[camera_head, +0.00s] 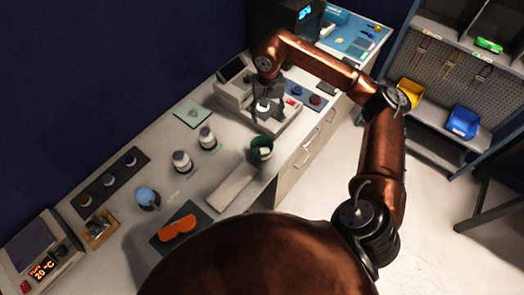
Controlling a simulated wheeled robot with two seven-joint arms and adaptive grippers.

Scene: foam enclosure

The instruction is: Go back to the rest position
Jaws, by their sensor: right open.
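My right arm, copper coloured, comes in from the right and reaches over the bench (225,150). My right gripper (264,96) points down over a white and grey bench device (290,122) at the back of the bench. Its jaws are open. A small white round item (263,105) shows right below the fingertips; I cannot tell whether they touch it. My left gripper is not in view.
A green cup (261,148) and two white-capped jars (207,138) stand mid-bench. A hot plate reading 20 °C (42,262) stands at lower left. A shelf with yellow and blue bins (463,122) is at right.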

